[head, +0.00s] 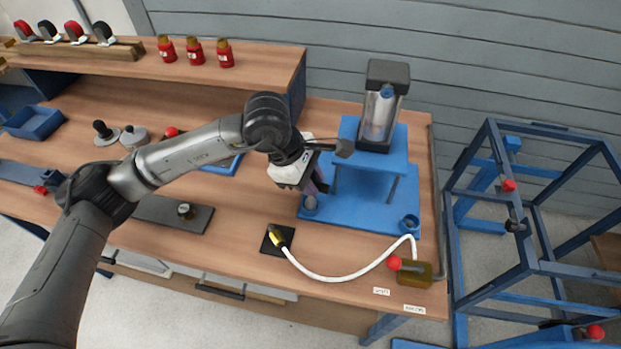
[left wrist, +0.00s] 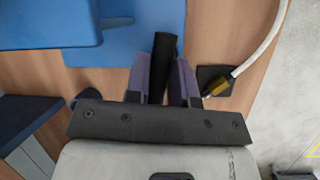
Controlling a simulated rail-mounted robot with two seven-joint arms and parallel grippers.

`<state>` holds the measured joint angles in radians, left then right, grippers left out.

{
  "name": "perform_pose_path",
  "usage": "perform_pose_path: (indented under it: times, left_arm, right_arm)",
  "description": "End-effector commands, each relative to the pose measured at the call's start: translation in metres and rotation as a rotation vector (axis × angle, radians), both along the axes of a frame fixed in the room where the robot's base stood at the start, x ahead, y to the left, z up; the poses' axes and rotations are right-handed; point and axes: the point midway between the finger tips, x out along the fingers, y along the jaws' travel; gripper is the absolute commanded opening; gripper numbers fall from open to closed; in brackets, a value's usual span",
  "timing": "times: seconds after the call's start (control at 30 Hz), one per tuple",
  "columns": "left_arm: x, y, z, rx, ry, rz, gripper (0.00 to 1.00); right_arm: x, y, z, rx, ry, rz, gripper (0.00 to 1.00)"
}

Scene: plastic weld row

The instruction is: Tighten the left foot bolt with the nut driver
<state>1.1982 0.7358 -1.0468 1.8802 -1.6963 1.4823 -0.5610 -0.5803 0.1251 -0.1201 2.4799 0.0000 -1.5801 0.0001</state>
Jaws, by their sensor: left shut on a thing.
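The blue press stand (head: 345,212) is on the right of the bench with a clear cylinder (head: 380,112) on top. My left gripper (head: 316,186) is over the stand's front left corner, pointing down. In the left wrist view its purple fingers (left wrist: 164,82) are shut on a black rod-like handle, which looks like the nut driver (left wrist: 163,58). A grey round piece (head: 311,204) shows below the fingers at the left foot; I cannot tell whether it is the bolt or the driver's socket. The right foot (head: 409,222) is uncovered. My right gripper is not in view.
A white hose (head: 345,278) runs in front of the stand from a yellow nozzle (head: 277,236) on a black pad to a brass box (head: 415,274) with a red knob. Red jars (head: 195,51) stand on the rear shelf. A blue frame (head: 480,200) stands right of the bench.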

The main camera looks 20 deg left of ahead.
Motion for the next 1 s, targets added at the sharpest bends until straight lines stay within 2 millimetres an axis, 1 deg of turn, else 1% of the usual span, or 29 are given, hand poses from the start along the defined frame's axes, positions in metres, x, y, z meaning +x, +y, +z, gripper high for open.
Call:
perform_pose_path:
  times: [0.07, 0.17, 0.47, 0.8, 1.0]
  left_arm:
    - [0.0, 0.0, 0.0, 0.0, 0.0, -0.008, 0.0]
    - [0.0, 0.0, 0.0, 0.0, 0.002, -0.068, 0.0]
    - [0.0, -0.001, 0.0, -0.002, 0.001, -0.465, 0.0]
    - [-0.001, -0.002, -0.001, -0.001, 0.001, -0.952, 0.0]
    - [-0.001, -0.001, 0.002, 0.0, 0.001, -0.939, 0.0]
  right_arm:
    - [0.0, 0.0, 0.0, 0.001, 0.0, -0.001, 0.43]
    - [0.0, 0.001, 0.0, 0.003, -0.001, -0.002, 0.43]
    - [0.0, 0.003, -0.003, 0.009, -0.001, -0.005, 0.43]
    - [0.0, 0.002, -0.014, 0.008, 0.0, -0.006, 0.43]
    - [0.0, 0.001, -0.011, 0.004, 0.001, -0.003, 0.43]
